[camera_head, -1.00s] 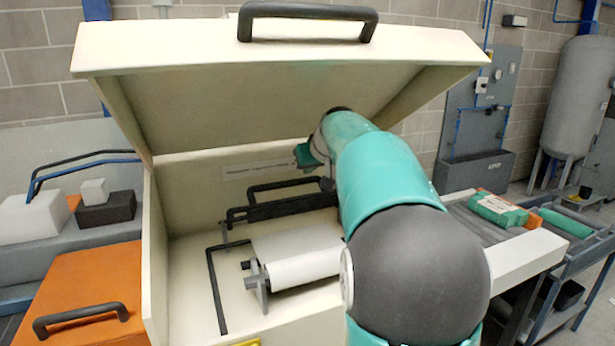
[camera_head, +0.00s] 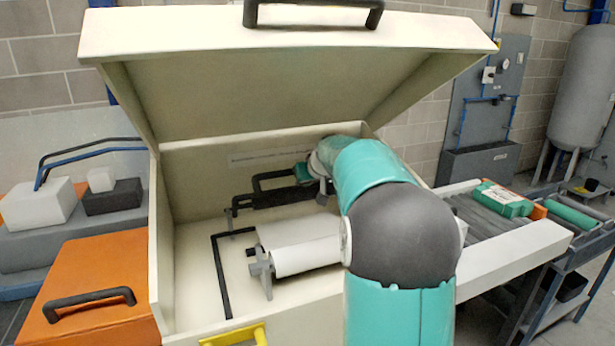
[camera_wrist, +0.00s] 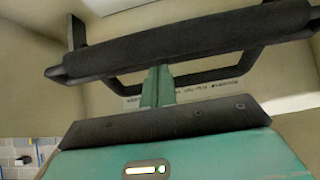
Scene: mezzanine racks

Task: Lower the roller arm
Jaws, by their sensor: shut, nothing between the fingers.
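The roller arm is a black bar with a black handle (camera_head: 262,184) at the back of the open cream box. In the wrist view its thick dark roller (camera_wrist: 190,42) crosses the top of the picture, with the handle frame (camera_wrist: 205,80) behind and below it. My gripper (camera_wrist: 157,82) is shut and empty; its teal fingers point at the roller's lower edge, and I cannot tell if they touch. In the head view my gripper (camera_head: 303,172) is at the handle's right end, and my forearm hides the right part of the bar.
The box's lid (camera_head: 280,35) stands raised over my arm. A white roll (camera_head: 305,257) sits in front of the roller arm, with a black L-shaped bar (camera_head: 219,275) to its left. A yellow handle (camera_head: 235,336) is on the box front. A roller conveyor (camera_head: 485,220) lies right.

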